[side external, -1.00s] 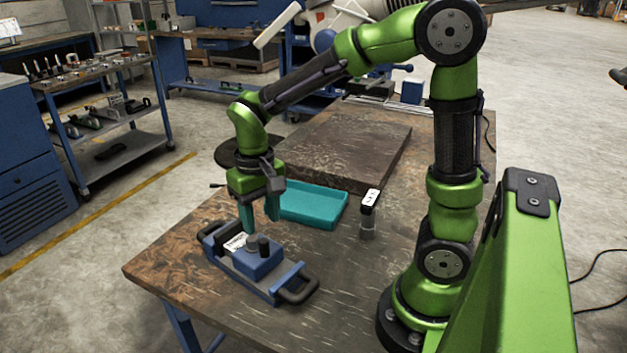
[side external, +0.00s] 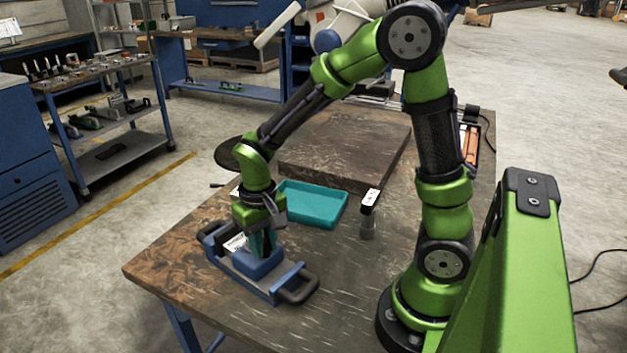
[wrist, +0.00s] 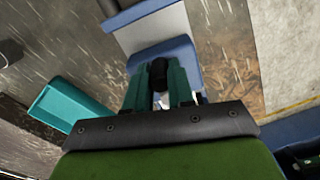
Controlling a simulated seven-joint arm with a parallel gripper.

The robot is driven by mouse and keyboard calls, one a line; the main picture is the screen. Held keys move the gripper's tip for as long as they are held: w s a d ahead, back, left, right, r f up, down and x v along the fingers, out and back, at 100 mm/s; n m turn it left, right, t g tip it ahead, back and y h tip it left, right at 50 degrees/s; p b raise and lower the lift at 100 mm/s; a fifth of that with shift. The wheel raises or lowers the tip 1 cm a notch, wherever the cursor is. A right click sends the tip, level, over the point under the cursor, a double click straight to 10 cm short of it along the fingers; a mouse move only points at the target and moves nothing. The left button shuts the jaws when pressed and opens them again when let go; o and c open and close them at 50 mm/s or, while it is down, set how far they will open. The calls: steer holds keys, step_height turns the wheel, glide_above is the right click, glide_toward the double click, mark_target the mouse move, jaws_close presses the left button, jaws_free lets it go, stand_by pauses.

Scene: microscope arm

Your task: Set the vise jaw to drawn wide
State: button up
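The vise (side external: 288,286) lies on the table's near left part, a grey bed with blue ends and a dark loop handle at each end. Its blue jaw block (side external: 247,266) sits on the bed, part hidden by my gripper. In the wrist view the block (wrist: 165,50) has a black knob (wrist: 158,72) standing on it. My gripper (side external: 263,245) is down at the block, its teal fingers (wrist: 160,80) on either side of the knob with no clear gap beside it. Bare grey bed (wrist: 150,28) shows beyond the block, toward the near-end handle.
A thick dark slab (side external: 345,150) is farther back. The wooden table (side external: 345,290) is clear right of the vise; its front edge is close.

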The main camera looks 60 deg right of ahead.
jaws_close()
steer(key=shift+s+a, duration=0.15)
steer(key=shift+s, duration=0.65)
steer(key=shift+s+a, duration=0.15)
steer(key=shift+s, duration=0.6)
steer(key=o, duration=0.7)
jaws_free()
steer(key=shift+c, duration=0.2)
steer(key=shift+r, duration=0.15)
step_height(320, 180, up, 17)
steer(key=shift+w, duration=0.1)
